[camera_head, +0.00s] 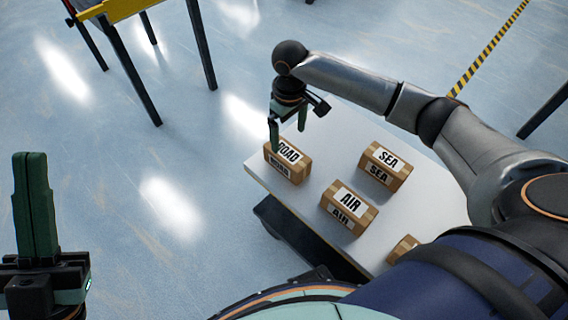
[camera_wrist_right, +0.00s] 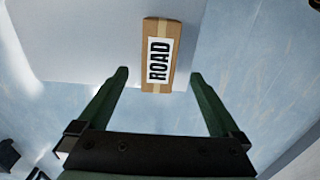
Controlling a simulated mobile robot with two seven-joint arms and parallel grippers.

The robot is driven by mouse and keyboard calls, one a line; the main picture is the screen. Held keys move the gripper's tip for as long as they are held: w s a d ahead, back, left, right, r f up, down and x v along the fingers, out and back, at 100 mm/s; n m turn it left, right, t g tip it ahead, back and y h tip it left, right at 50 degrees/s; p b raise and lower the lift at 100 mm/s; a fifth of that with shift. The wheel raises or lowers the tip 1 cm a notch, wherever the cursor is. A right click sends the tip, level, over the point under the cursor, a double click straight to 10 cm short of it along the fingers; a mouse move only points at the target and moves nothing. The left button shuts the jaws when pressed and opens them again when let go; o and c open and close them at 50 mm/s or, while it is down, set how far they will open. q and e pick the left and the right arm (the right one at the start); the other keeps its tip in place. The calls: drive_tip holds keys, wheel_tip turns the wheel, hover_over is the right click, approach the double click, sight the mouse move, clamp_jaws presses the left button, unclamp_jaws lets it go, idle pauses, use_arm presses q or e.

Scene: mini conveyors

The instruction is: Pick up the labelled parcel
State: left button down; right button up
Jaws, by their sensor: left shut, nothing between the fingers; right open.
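Several brown parcels with white labels lie on a pale table. The ROAD parcel (camera_head: 288,163) is near the table's far left edge; the AIR parcel (camera_head: 348,208) and the SEA parcel (camera_head: 385,165) lie to its right. My right gripper (camera_head: 288,128) is open above the ROAD parcel, pointing down. In the right wrist view the ROAD parcel (camera_wrist_right: 160,58) lies just ahead of the gap between the open fingers (camera_wrist_right: 158,78). My left gripper (camera_head: 34,160) is shut and empty at the far left, away from the table.
The pale table (camera_head: 318,218) has bare room between the parcels. A part-hidden parcel (camera_head: 402,248) lies near my right arm. A yellow-edged stand (camera_head: 120,10) with dark legs is at the upper left. Open floor lies left of the table.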

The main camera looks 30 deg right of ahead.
sight(288, 153)
wheel_tip(288, 153, down, 7)
drive_tip(key=b, duration=0.3)
drive_tip(key=f+b, duration=0.2)
drive_tip(key=f, duration=0.1)
drive_tip(key=f+b, duration=0.1)
drive_tip(key=f, duration=0.1)
drive_tip(key=shift+w+f, duration=0.1)
drive_tip(key=shift+w, duration=0.15)
use_arm(q)
wheel_tip(288, 153, down, 7)
drive_tip(key=shift+w+d+f, duration=0.15)
drive_tip(key=shift+d, duration=0.25)
drive_tip(key=shift+n, duration=0.3)
use_arm(e)
clamp_jaws()
